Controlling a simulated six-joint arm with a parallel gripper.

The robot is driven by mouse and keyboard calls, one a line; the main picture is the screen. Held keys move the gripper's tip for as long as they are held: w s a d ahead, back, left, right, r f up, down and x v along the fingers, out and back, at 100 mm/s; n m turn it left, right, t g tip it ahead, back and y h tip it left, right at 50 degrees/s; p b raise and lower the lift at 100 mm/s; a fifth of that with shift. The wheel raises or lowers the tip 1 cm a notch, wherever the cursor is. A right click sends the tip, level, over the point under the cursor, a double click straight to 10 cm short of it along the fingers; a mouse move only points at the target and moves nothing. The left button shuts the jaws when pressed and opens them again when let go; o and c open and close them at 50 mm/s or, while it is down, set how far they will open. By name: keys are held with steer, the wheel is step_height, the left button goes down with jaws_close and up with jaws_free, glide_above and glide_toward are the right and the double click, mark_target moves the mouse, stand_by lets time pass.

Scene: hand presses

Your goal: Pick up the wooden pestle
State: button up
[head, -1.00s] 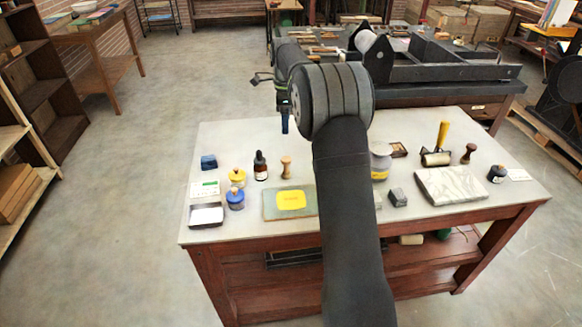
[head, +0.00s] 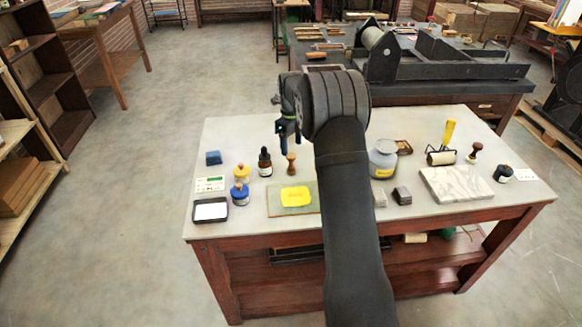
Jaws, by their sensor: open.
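A small light-wood turned piece (head: 291,164), which looks like the wooden pestle, stands upright on the table between a dark dropper bottle and a green board with a yellow patch. My gripper (head: 289,134) is just above it in the picture, pointing down, open and empty. I cannot tell the exact height gap between the fingers and the wooden piece. A darker wooden knobbed piece (head: 475,152) stands at the right of the table. My arm hides part of the table's middle.
The dropper bottle (head: 265,162) stands close to the left of the light-wood piece, and the green board (head: 276,206) lies in front. Yellow (head: 241,173) and blue (head: 239,194) jars are further left.

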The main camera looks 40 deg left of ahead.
mark_target(291, 155)
step_height(291, 155, down, 8)
steer(key=shift+s+r, duration=0.15)
steer(key=c, duration=1.1)
